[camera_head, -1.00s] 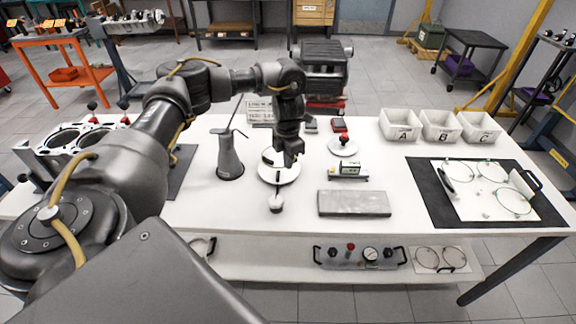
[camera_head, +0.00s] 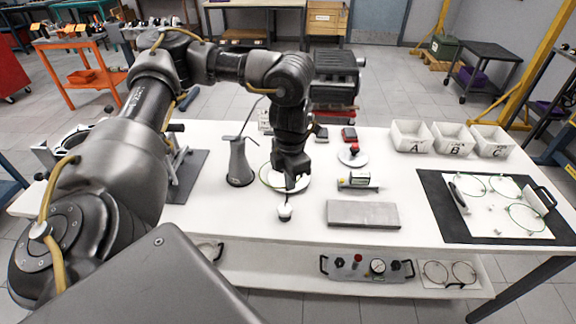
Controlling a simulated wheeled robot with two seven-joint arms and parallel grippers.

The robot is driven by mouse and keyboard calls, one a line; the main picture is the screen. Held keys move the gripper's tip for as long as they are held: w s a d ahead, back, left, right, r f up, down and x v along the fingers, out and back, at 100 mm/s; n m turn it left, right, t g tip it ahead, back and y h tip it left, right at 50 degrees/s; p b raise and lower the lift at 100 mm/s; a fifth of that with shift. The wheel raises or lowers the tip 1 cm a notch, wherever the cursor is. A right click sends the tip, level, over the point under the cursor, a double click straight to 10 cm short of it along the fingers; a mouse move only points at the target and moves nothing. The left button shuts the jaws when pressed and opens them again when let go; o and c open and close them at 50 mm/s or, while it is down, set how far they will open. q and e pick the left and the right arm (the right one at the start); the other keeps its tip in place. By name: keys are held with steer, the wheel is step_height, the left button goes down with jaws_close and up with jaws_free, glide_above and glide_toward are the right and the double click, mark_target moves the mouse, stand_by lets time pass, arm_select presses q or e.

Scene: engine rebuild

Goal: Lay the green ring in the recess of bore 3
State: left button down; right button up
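My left gripper (camera_head: 290,184) points down over a round white dish (camera_head: 302,183) in the middle of the table. Its fingertips are small and dark, so I cannot tell whether they are open or shut. A thin greenish arc shows at the dish's left edge; whether it is a ring is unclear. Green rings lie on a white board at the right: one at upper left (camera_head: 471,193), one at upper right and a larger one in front. The engine block (camera_head: 72,142) at the left is mostly hidden behind my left arm, and bore 3 cannot be made out. My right gripper is out of view.
An oil can (camera_head: 239,163) stands left of the gripper. A white-knobbed tool (camera_head: 284,211) lies in front of the dish. A grey slab (camera_head: 363,214) and a small gauge block (camera_head: 358,182) are to the right. Bins A, B and C (camera_head: 452,139) stand at the back right.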

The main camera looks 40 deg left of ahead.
arm_select(q)
steer(key=s+d+m, duration=0.2)
steer(key=d+m, duration=0.4)
steer(key=m, duration=1)
steer(key=s+d+m, duration=0.3)
steer(key=d+m, duration=0.3)
steer(key=m, duration=0.9)
steer(key=shift+d+m, duration=0.35)
steer(key=shift+m, duration=0.05)
